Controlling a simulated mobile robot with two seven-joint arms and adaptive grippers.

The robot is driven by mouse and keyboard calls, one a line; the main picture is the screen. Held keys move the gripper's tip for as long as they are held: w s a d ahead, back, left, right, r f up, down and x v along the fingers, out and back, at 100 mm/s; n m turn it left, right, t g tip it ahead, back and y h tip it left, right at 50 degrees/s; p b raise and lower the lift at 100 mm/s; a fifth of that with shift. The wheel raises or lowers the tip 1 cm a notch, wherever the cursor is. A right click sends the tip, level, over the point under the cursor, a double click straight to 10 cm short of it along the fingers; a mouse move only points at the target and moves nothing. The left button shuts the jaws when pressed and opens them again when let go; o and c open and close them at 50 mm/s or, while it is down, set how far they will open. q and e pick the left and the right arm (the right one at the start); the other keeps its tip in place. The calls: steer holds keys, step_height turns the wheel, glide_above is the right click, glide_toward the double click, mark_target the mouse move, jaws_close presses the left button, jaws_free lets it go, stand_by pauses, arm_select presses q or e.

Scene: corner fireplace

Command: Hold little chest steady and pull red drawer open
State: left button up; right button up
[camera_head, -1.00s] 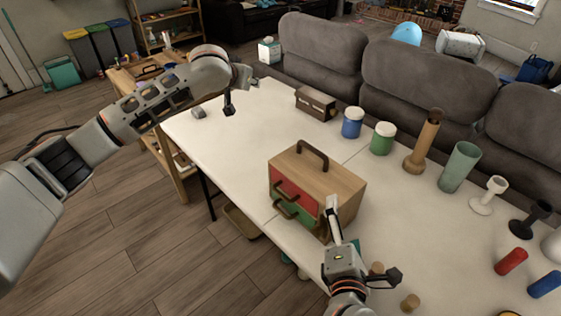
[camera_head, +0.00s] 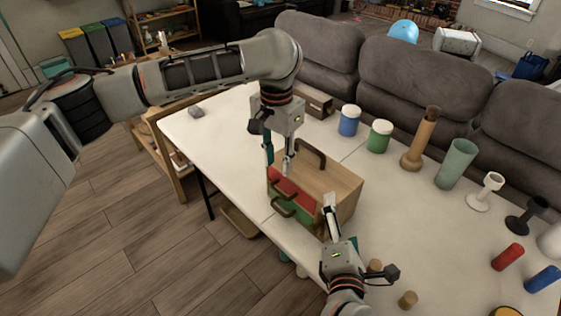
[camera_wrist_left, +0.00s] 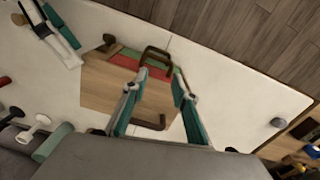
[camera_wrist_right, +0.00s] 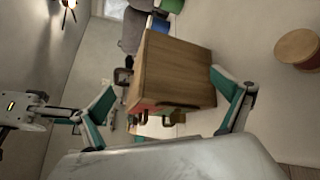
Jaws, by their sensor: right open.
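The little wooden chest (camera_head: 335,185) stands on the white table, with a brown handle on its top. Its red drawer (camera_head: 291,191) sits above a green drawer (camera_head: 290,211); both look closed. My left gripper (camera_head: 277,163) points down over the chest's red-drawer side, open. In the left wrist view the red drawer's brown handle (camera_wrist_left: 157,56) appears between and beyond the fingertips, not gripped. My right gripper (camera_head: 332,208) is at the chest's near right end, open. In the right wrist view the chest (camera_wrist_right: 175,75) lies between its spread fingers; contact is unclear.
A dark brown box (camera_head: 314,101), blue jar (camera_head: 349,120), green jar (camera_head: 380,136), wooden pestle-like piece (camera_head: 420,140) and green cup (camera_head: 455,165) stand along the back. Red cylinder (camera_head: 507,257) and blue cylinder (camera_head: 543,279) lie at right. The left table end is mostly clear.

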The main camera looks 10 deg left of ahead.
steer(key=shift+w+f, duration=0.1)
steer(key=shift+w, duration=0.35)
arm_select(q)
steer(key=shift+s, duration=0.25)
arm_select(e)
steer(key=shift+x, duration=3.45)
